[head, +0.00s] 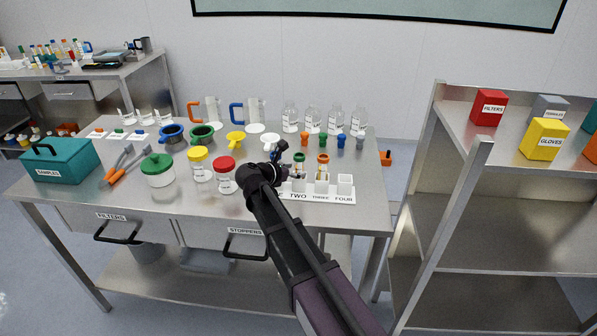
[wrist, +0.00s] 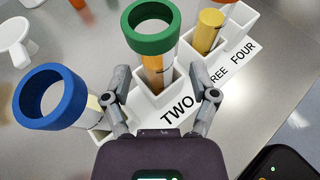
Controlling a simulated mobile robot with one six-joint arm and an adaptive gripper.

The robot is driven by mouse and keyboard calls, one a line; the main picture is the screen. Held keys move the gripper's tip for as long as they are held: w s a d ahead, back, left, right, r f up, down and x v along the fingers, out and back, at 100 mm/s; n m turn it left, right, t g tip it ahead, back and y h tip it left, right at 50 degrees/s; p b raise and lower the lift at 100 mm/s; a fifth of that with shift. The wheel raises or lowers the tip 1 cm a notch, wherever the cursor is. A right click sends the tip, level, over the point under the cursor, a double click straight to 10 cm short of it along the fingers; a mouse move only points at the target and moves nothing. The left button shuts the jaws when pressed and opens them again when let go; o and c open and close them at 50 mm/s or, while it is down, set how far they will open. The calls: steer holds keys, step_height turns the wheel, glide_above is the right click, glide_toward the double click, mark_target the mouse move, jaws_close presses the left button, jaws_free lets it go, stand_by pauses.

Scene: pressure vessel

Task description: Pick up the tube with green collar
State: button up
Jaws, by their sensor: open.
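The tube with green collar (wrist: 153,45) stands in the slot marked TWO of a white rack (head: 320,196); its green ring also shows in the head view (head: 299,157). My gripper (wrist: 166,84) is open and empty. In the wrist view its fingers appear on either side of the tube's lower part and its slot; contact cannot be told. A tube with blue collar (wrist: 50,97) is left of the gripper, at the rack's near end. A tube with orange collar (head: 322,160) stands in slot THREE. Slot FOUR (head: 345,184) looks empty. My arm hides the rack's left end in the head view.
Small stoppers (head: 332,140) and clear bottles (head: 290,118) stand behind the rack. A red-lidded jar (head: 225,178) and a white funnel (head: 270,142) are left of the gripper. Bare table lies before the rack. A shelf unit (head: 480,160) stands at right.

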mark_target(302, 168)
steer(key=shift+b+x, duration=0.7)
steer(key=shift+x, duration=1.4)
steer(key=shift+w+a, duration=0.1)
steer(key=shift+w, duration=0.05)
steer(key=c, duration=1)
